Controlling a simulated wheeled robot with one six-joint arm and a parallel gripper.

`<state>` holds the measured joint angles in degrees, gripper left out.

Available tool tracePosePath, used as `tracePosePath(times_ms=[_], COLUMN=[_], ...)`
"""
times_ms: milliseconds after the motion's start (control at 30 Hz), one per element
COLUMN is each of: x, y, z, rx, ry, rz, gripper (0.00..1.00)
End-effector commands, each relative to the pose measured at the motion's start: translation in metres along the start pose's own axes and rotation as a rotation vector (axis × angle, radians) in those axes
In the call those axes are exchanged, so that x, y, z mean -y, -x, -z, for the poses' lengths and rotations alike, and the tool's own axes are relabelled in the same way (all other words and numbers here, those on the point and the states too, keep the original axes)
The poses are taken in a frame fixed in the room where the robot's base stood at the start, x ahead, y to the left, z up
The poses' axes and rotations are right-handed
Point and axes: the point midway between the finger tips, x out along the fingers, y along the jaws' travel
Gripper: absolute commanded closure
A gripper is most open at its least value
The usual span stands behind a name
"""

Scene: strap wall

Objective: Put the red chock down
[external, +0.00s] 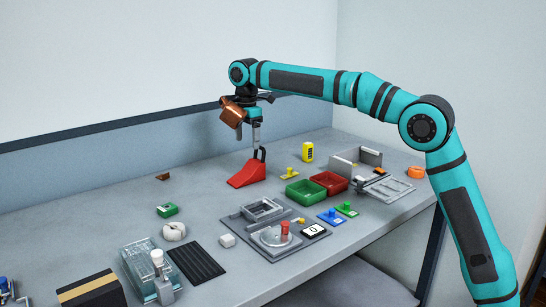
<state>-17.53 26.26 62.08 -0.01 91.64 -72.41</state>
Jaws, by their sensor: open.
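The red chock (247,176) is a wedge with a dark handle loop at its upper right end. It appears to rest on the grey table, near the back wall. My gripper (257,143) points down directly above the handle, with its jaws open. The fingertips are very close to the handle; I cannot tell whether they touch it. The finger gap is too small to see clearly.
A yellow block (308,152) stands behind a green tray (305,193) and a red tray (330,182), right of the chock. A grey fixture board (272,237) lies in front. A green block (167,210) lies left. The table left of the chock is mostly clear.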

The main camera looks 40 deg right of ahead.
Motion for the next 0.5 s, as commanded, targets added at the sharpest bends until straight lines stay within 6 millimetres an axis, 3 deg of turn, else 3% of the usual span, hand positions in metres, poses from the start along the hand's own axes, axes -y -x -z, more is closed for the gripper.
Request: tracePosePath(times_ms=[233,500], x=[0.017,0.065], y=[0.024,0.072], z=[-0.019,-0.066], rx=[-0.025,-0.104], ry=[-0.076,-0.276], rz=[-0.072,-0.252], gripper=[0.2,0.2])
